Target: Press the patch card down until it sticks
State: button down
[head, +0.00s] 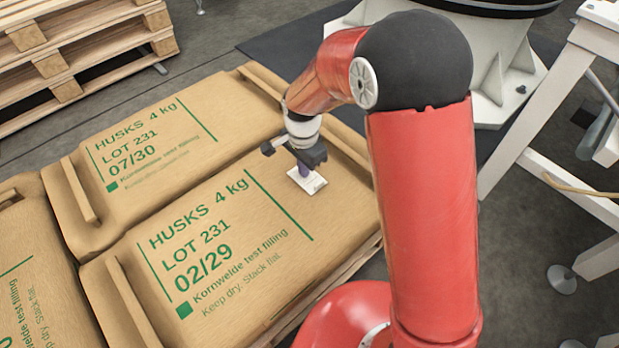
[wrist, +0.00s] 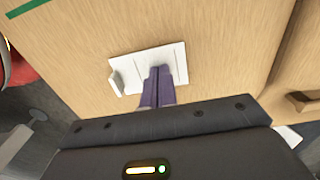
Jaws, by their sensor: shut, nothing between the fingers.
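The patch card (head: 307,181) is a small white card lying on the brown sack marked 02/29 (head: 225,235), near its upper right end. In the wrist view the white card (wrist: 150,68) shows a raised flap at its left end and lies on the sack's surface (wrist: 225,40). My gripper (head: 303,170) is over the card with its purple fingers together and nothing between them. In the wrist view the shut fingertips (wrist: 158,72) overlap the card's right half. I cannot tell whether they touch it.
A second sack marked 07/30 (head: 150,150) lies behind, and another sack (head: 30,270) is at the left. Stacked wooden pallets (head: 70,50) stand at the upper left. A white frame (head: 550,120) stands at the right, with grey floor around it.

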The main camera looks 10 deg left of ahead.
jog(key=shift+f, duration=0.2)
jog(key=shift+r, duration=0.1)
notch_tip(320, 180, up, 9)
jog(key=p, duration=0.6)
jog(key=shift+p, duration=0.35)
jog(key=s+d+r+n+t+p, duration=0.1)
jog(key=s+d+r+n, duration=0.15)
jog(key=d+r, duration=0.55)
jog(key=s+d+r+n+t+p, duration=0.15)
jog(key=s+d+r, duration=0.35)
jog(key=r, duration=0.5)
jog(key=s+d+r+n+t+p, duration=0.2)
jog(key=s+d+r+n+t, duration=0.1)
jog(key=s+d+r, duration=0.4)
jog(key=s+d+n, duration=0.1)
jog(key=s+d, duration=0.1)
jog(key=s, duration=0.2)
jog(key=shift+s+d+p, duration=0.3)
jog(key=shift+s, duration=0.05)
